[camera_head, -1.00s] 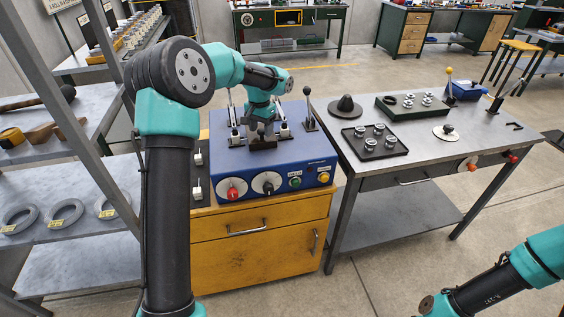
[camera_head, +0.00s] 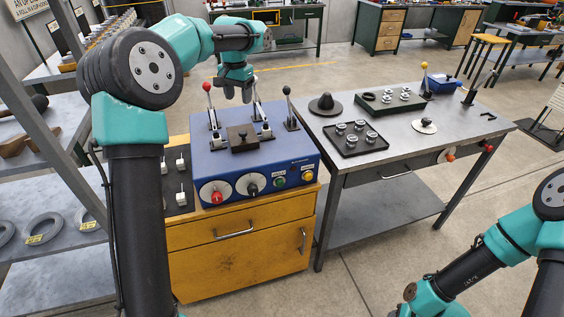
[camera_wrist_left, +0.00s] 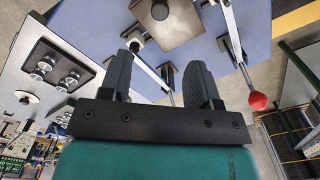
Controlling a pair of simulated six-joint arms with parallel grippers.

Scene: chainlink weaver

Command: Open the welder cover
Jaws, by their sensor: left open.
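The welder (camera_head: 215,163) is a blue box with a red knob, a black knob and green and yellow buttons on its front. A dark brown plate with a small black knob, apparently the welder cover (camera_head: 236,147), lies flat on its top. It also shows at the top of the left wrist view (camera_wrist_left: 183,28). My left gripper (camera_head: 238,94) is open and empty, above and behind the plate and apart from it. Its two spread fingers show in the left wrist view (camera_wrist_left: 160,85). My right gripper is out of view; only part of its arm shows at lower right.
A red-knobbed lever (camera_head: 207,88) and a black-knobbed lever (camera_head: 288,92) rise from the welder's top. The yellow cabinet (camera_head: 200,262) carries the welder.

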